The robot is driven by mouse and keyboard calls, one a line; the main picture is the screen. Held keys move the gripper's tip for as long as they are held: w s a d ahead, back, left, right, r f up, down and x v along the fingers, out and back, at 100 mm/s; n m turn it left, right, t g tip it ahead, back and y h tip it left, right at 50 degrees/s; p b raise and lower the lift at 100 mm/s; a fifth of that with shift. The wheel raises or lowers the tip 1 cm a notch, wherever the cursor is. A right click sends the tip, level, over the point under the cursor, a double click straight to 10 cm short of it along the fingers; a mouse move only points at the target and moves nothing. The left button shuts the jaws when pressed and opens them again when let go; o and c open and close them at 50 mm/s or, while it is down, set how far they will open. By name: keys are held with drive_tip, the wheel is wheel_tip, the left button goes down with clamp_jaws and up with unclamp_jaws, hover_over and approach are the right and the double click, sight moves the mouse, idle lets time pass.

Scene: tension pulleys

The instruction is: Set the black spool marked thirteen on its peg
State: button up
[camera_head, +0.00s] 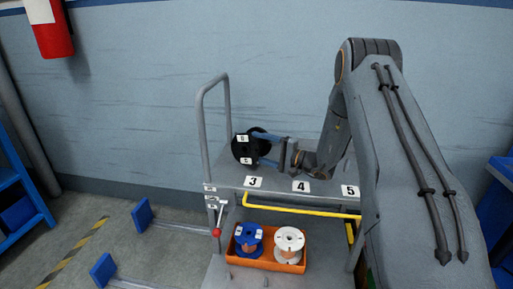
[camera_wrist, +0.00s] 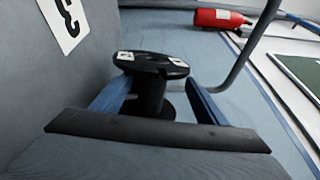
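A black spool (camera_head: 246,149) with white labels is at the far left of the cart's upper shelf; its small numbers are not clearly readable. Its labelled round end faces the head camera. My gripper (camera_head: 262,149) reaches from the right, one blue finger above and one below in the picture. In the wrist view the spool (camera_wrist: 151,92) lies between the two fingers (camera_wrist: 158,98), with a visible gap on the right finger's side. The fingers are apart and the gripper looks open. I cannot tell whether the spool rests on the shelf or on a peg.
The upper shelf (camera_head: 275,195) carries number tags 3, 4 and 5. Below, an orange tray (camera_head: 268,264) holds a blue spool (camera_head: 249,238) and a white spool (camera_head: 289,242). A grey handle rail (camera_head: 202,130) rises left of the black spool. A yellow bar (camera_head: 300,210) runs along the front.

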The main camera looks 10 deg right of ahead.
drive_tip(key=v, duration=1)
drive_tip(key=shift+s+d+r, duration=0.1)
drive_tip(key=shift+s+d, duration=0.1)
drive_tip(key=shift+s, duration=0.05)
drive_tip(key=s+a+r+n+g+y, duration=0.1)
drive_tip(key=s+a+r+n+g, duration=0.1)
drive_tip(key=s+a+g, duration=0.35)
drive_tip(key=s+a+r+n+g, duration=0.2)
drive_tip(key=a+r, duration=0.1)
drive_tip(key=a, duration=0.5)
drive_tip(key=s+a+r+n+g+h, duration=0.25)
drive_tip(key=s+a+g, duration=0.2)
drive_tip(key=s, duration=0.65)
drive_tip(key=s+a+r+n+g+h, duration=0.1)
drive_tip(key=s+a+n+g+h, duration=0.25)
drive_tip(key=s, duration=0.65)
drive_tip(key=s+d+r+n+t+h, duration=0.2)
drive_tip(key=s+d+t+h, duration=0.15)
drive_tip(key=s+h, duration=0.65)
drive_tip(key=s+d+r+m+y+p, duration=0.1)
drive_tip(key=d+r+p, duration=0.7)
drive_tip(key=p, duration=0.8)
drive_tip(key=shift+s+d+m+y, duration=0.3)
drive_tip(key=shift+s+d+m, duration=0.1)
drive_tip(key=shift+d+m, duration=0.2)
